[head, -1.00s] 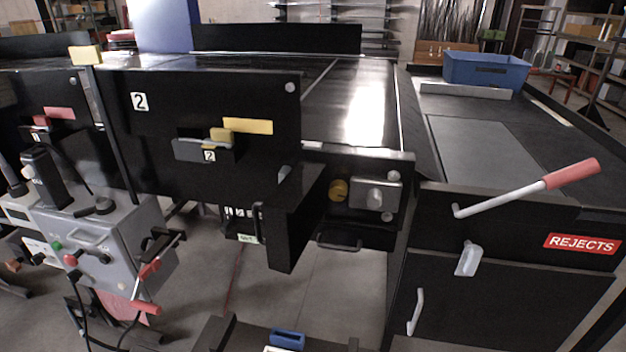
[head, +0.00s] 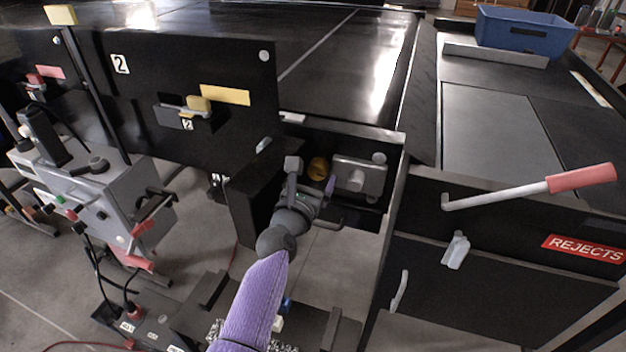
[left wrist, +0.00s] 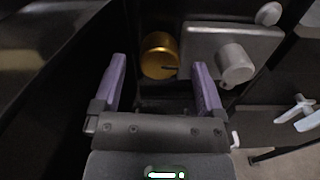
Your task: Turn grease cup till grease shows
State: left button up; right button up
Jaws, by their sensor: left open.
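The grease cup is a round brass cap (head: 318,168) in the black recess at the end of the conveyor. It also shows in the left wrist view (left wrist: 158,55), ahead of and between the fingertips, with a small dark mark on its lower right side. A grey housing (head: 360,176) with a round stub sits just right of it. My left gripper (head: 311,175) is open in front of the cup, with its two purple fingers (left wrist: 160,72) spread to either side. I see no contact with the cup. No grease is visible. My right gripper is not in view.
A black panel edge (head: 262,190) stands close on the left of my gripper. The rejects cabinet (head: 480,290) with a red-handled lever (head: 580,179) is on the right. A blue bin (head: 525,30) sits behind it. A grey control box (head: 85,195) is at left.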

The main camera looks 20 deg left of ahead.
pick_arm(q)
jog(key=shift+w, duration=0.25)
jog(key=shift+c, duration=0.4)
grip_shut()
jog(key=shift+m, duration=0.4)
jog(key=m, duration=0.3)
jog(key=shift+m, duration=0.3)
jog(key=shift+d+m+p, duration=0.1)
jog(key=shift+m+p, duration=0.3)
jog(key=shift+m, duration=1.8)
jog(key=shift+f, duration=0.1)
